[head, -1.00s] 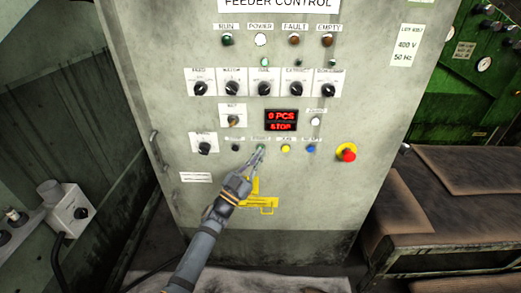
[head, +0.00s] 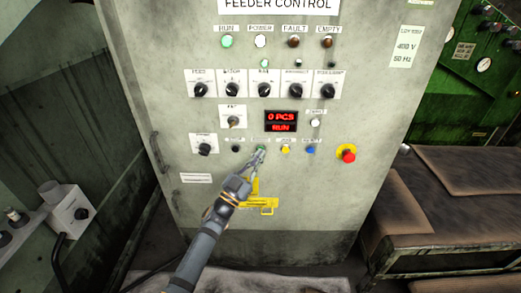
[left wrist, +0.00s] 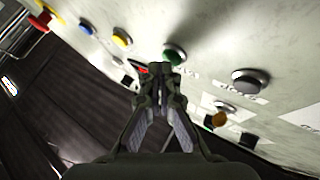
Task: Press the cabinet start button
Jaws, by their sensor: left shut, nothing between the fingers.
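The feeder control cabinet (head: 330,200) fills the middle of the head view. Its green start button (head: 261,148) is in the lower button row, between a black button (head: 236,149) and a yellow one (head: 286,149). The start button also shows in the left wrist view (left wrist: 175,53). My left gripper (head: 257,157) is shut and empty, pointing up at the start button. In the left wrist view its fingertips (left wrist: 161,72) are right by the button and overlap its edge; I cannot tell whether they touch. The display (head: 281,121) reads "0 PCS" and "RUN". The RUN lamp (head: 227,42) glows green.
A red emergency stop (head: 348,154) on a yellow base is to the right of the button row. A blue button (head: 311,149) lies between. Selector knobs (head: 264,90) are above. A bench with brown pads (head: 450,170) stands at the right.

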